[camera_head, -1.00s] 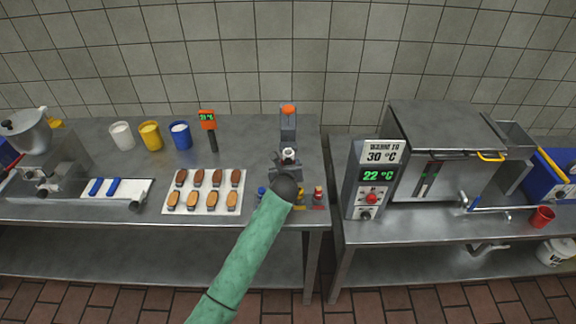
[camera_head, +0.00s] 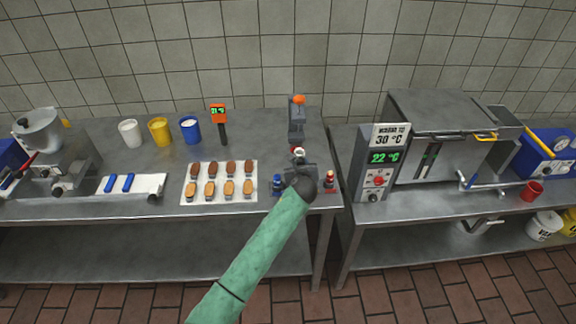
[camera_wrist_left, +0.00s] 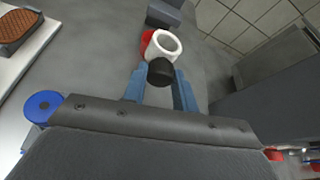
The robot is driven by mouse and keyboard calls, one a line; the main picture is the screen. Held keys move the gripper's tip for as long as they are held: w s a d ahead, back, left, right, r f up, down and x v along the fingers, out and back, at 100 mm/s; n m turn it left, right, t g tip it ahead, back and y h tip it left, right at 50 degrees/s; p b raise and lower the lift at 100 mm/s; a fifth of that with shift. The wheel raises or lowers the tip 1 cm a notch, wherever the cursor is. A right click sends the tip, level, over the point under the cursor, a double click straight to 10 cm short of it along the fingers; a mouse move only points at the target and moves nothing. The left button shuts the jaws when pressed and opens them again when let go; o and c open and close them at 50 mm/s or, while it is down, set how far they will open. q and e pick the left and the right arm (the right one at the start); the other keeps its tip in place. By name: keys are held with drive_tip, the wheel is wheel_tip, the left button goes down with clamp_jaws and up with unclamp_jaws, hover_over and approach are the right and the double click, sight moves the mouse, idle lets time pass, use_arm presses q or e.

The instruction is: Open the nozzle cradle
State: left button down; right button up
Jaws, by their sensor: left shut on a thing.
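The nozzle cradle is at the front right of the left table, where a white ring (camera_head: 298,152) shows just beyond my left wrist, below a grey post with an orange top (camera_head: 297,118). In the left wrist view the white ring (camera_wrist_left: 165,44) stands at the fingertips, with a red part beside it. My left gripper (camera_wrist_left: 160,82) has its blue fingers shut on a black knob (camera_wrist_left: 160,71) in front of the ring. In the head view my dark wrist hides the fingers and much of the cradle. My right gripper is not in view.
A blue-topped piece (camera_head: 278,182) and a red-topped piece (camera_head: 330,179) stand on either side of my wrist. A white tray (camera_head: 219,200) of brown and tan biscuits lies to the left. A machine with a 22 °C display (camera_head: 384,157) stands on the right table.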

use_arm(q)
drive_tip(key=c, duration=1.3)
unclamp_jaws()
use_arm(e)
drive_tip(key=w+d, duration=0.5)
use_arm(q)
drive_tip(key=shift+o, duration=1)
drive_tip(key=shift+s, duration=0.2)
drive_tip(key=shift+s+a+r+b, duration=0.1)
drive_tip(key=shift+s+a+b, duration=0.05)
drive_tip(key=shift+s+b, duration=0.2)
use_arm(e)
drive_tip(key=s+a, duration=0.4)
use_arm(q)
drive_tip(key=b+v, duration=0.1)
drive_tip(key=v, duration=0.1)
drive_tip(key=shift+s+r, duration=0.15)
drive_tip(key=shift+s, duration=0.1)
drive_tip(key=b+v, duration=0.1)
drive_tip(key=v, duration=0.2)
drive_tip(key=shift+s+r, duration=0.25)
drive_tip(key=shift+s, duration=0.25)
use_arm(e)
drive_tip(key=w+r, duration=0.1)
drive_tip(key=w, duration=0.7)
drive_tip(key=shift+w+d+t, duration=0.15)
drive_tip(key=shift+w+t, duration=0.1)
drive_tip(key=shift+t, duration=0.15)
